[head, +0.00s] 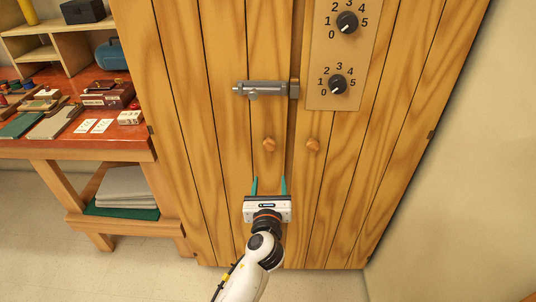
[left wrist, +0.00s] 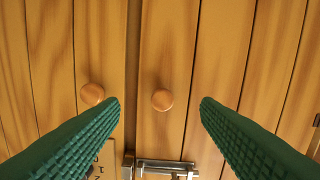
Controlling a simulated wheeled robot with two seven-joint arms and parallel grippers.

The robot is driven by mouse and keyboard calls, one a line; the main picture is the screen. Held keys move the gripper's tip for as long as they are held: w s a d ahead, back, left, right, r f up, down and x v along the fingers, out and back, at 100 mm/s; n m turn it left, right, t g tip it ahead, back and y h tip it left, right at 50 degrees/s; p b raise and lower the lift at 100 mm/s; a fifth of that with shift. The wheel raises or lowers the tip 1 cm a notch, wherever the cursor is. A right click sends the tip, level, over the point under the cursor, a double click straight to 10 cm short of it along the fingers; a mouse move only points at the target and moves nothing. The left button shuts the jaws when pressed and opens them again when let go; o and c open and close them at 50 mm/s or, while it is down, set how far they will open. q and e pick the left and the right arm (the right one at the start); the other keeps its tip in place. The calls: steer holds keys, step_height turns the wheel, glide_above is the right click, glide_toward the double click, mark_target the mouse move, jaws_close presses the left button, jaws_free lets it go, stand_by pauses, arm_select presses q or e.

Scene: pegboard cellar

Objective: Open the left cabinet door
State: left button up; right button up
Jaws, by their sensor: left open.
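The wooden cabinet has a left door (head: 225,150) and a right door (head: 345,180), both closed. The left door's round wooden knob (head: 268,144) is left of the seam; the right door's knob (head: 313,145) is just right of it. A metal slide bolt (head: 262,89) sits above the left knob, its bar reaching the catch at the seam. My left gripper (head: 269,186) is open and empty, just below the left knob in the head view. In the left wrist view the left knob (left wrist: 162,100) shows between the green fingers (left wrist: 160,108), apart from both. My right gripper is out of view.
A panel with two numbered dials (head: 337,60) is on the right door. A red-topped workbench (head: 85,146) with tools, boxes and cards stands at the left. Bare wall (head: 470,150) is at the right. The floor before the cabinet looks clear.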

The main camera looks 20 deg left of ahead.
mark_target(269, 147)
arm_select(q)
steer(key=shift+m+t, duration=0.3)
steer(key=x, duration=0.4)
steer(key=r+x, duration=0.1)
steer(key=x, duration=0.3)
steer(key=r+x, duration=0.1)
steer(key=x, duration=0.3)
steer(key=shift+a+r, duration=0.1)
steer(key=shift+a, duration=0.15)
steer(key=shift+c, duration=0.6)
jaws_close()
